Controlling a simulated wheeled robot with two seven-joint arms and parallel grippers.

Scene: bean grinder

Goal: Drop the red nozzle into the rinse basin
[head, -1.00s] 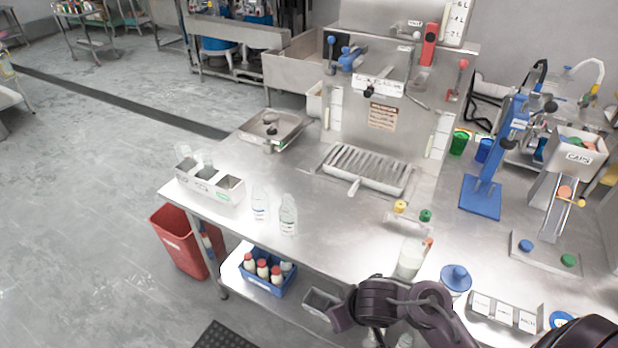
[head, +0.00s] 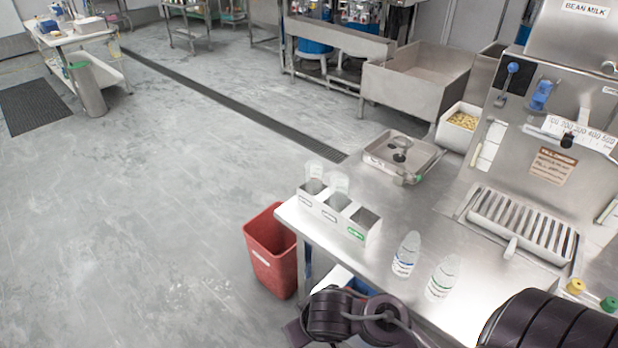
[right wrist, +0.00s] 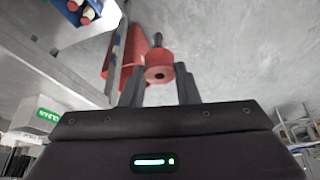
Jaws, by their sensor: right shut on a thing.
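The red nozzle (right wrist: 160,74), a red piece with a dark hole in its face, shows in the right wrist view. My right gripper (right wrist: 159,88) is shut on it, one dark finger on each side. In the head view the nozzle cannot be made out; only dark links of my right arm show at the bottom edge. A shallow steel basin (head: 375,158) with dark fittings sits at the counter's far left corner. A large, deep steel sink (head: 400,92) stands behind it. I cannot tell which of these is the rinse basin. My left gripper is not in view.
A red bin (head: 270,262) stands on the floor beside the steel counter (head: 385,218). A three-compartment steel holder (head: 318,222) is on the counter's left edge. Two clear bottles (head: 406,254) stand near the front edge. A slotted drip tray (head: 515,226) lies right. Floor on the left is open.

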